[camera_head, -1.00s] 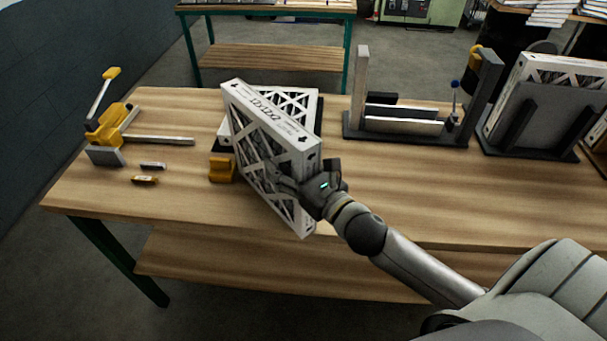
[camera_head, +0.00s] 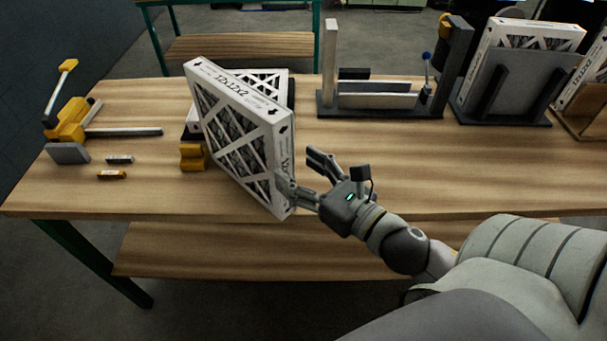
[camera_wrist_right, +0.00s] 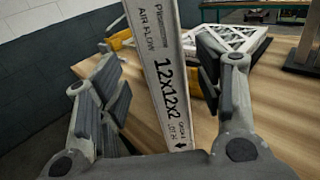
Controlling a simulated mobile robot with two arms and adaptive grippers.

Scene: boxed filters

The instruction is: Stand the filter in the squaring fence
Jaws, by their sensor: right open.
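The white-framed filter (camera_head: 236,140), printed 12x12x2, stands tilted at the left-middle of the bench, its lower corner near the front edge. Its printed edge (camera_wrist_right: 165,75) shows between my finger pads in the right wrist view. My right gripper (camera_head: 297,168) is open at the filter's right side, one finger close to the lower corner; I cannot tell whether it touches. The squaring fence (camera_head: 330,70) appears to be the dark-based fixture with a tall pale post and low rails at the back middle; no filter stands in it. My left gripper is out of view.
Another filter (camera_head: 262,80) lies behind the tilted one, beside a yellow block (camera_head: 193,156). A yellow clamp (camera_head: 68,122) and small pieces (camera_head: 112,175) lie left. A dark rack (camera_head: 505,95) holds a filter at right. The bench's right front is clear.

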